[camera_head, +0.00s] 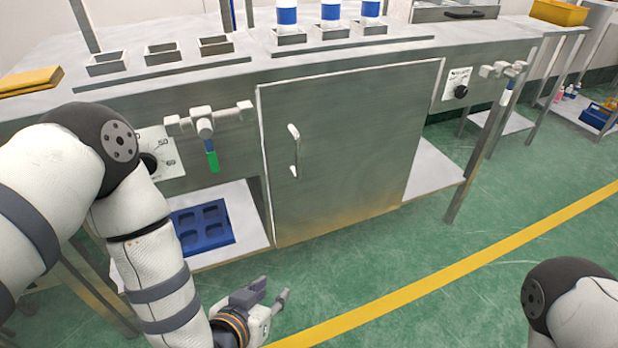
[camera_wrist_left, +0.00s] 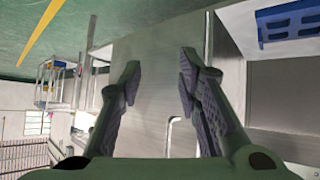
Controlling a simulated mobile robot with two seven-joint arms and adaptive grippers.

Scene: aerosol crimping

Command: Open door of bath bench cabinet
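The cabinet door (camera_head: 345,150) is a grey metal panel under the bench, and it looks closed. Its white vertical handle (camera_head: 294,150) is on the door's left side. My left gripper (camera_head: 272,294) is low in front of the bench, below and left of the handle in the head view, apart from the door. Its fingers are spread with nothing between them. In the left wrist view the open fingers (camera_wrist_left: 157,88) face the grey door (camera_wrist_left: 150,50), and part of the handle (camera_wrist_left: 172,132) shows between them. Only part of my right arm shows at the lower right; its gripper is out of view.
The bench (camera_head: 200,85) carries square holders and blue-and-white cans (camera_head: 287,14). A valve with a green-tipped lever (camera_head: 211,160) juts out left of the door. A blue tray (camera_head: 203,228) lies on the lower shelf. The green floor before the door is clear.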

